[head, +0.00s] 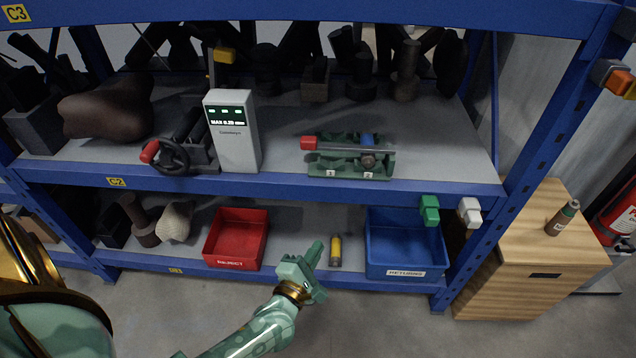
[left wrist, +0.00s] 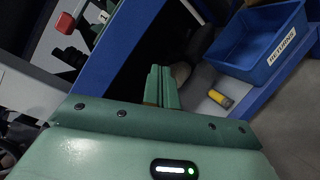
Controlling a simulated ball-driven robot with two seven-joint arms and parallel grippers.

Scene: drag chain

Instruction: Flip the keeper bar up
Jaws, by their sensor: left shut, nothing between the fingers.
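The keeper bar (head: 340,147) is a thin grey bar with a red end block (head: 309,142) at its left. It lies about level across a green fixture (head: 350,170) with tags 1 and 2, on the middle shelf. A blue part (head: 367,140) stands by its right end. The red end block also shows at the upper left of the left wrist view (left wrist: 66,22). My left gripper (head: 315,256) is shut and empty, low in front of the lower shelf, below and apart from the bar. Its closed fingers show in the left wrist view (left wrist: 161,86). My right gripper is out of view.
The blue middle shelf edge (head: 260,185) lies between my left gripper and the fixture. A white meter box (head: 232,135) and handwheel (head: 172,156) stand left of it. Below are a red reject bin (head: 236,238), a yellow cylinder (head: 335,250) and a blue returns bin (head: 405,252).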

